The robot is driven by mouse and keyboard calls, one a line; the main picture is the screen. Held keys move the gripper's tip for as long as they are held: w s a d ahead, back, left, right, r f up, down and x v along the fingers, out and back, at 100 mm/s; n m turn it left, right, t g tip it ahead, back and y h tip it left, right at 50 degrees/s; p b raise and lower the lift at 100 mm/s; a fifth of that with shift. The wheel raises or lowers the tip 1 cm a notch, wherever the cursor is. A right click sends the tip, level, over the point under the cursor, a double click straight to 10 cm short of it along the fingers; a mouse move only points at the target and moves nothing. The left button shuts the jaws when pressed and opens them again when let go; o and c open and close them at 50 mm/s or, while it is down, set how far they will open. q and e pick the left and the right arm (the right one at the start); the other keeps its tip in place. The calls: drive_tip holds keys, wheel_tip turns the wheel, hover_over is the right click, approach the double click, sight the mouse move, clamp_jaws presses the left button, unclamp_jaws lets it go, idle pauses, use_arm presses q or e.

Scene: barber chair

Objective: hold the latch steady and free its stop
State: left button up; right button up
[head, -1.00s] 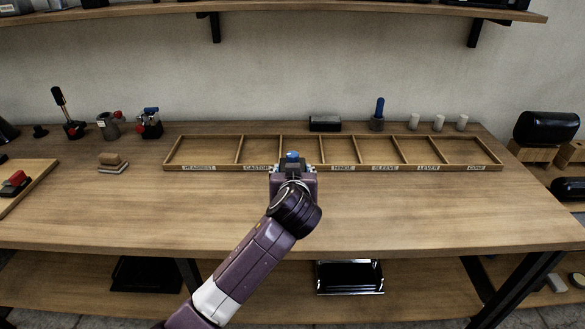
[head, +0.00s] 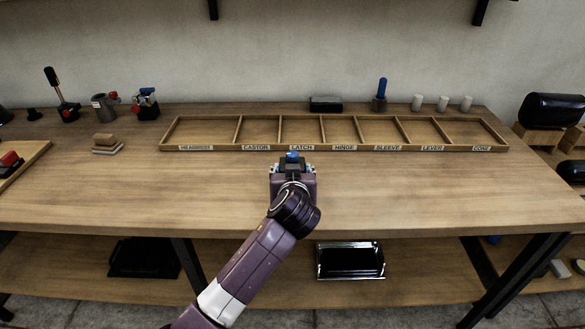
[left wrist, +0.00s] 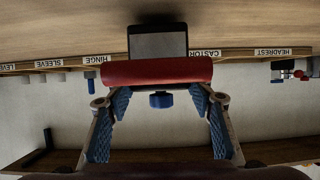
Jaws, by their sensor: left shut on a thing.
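My left gripper (head: 292,172) is shut on the latch, in front of the sorting tray's near edge in the head view. In the left wrist view, which shows the bench upside down, the latch has a dark grey block (left wrist: 158,46), a red bar (left wrist: 156,72) and a blue knob (left wrist: 161,99). The red bar spans between the blue-padded fingers. In the head view only the blue top (head: 292,154) and a bit of dark body show above the gripper; the rest is hidden. My right gripper is not in view.
The wooden tray (head: 190,150) has labelled compartments that look empty, including LATCH. Small mechanisms with red and blue parts (head: 146,102) stand at the back left. A dark block (head: 325,104), a blue-handled tool (head: 381,95) and white cylinders stand behind the tray. The front bench top is clear.

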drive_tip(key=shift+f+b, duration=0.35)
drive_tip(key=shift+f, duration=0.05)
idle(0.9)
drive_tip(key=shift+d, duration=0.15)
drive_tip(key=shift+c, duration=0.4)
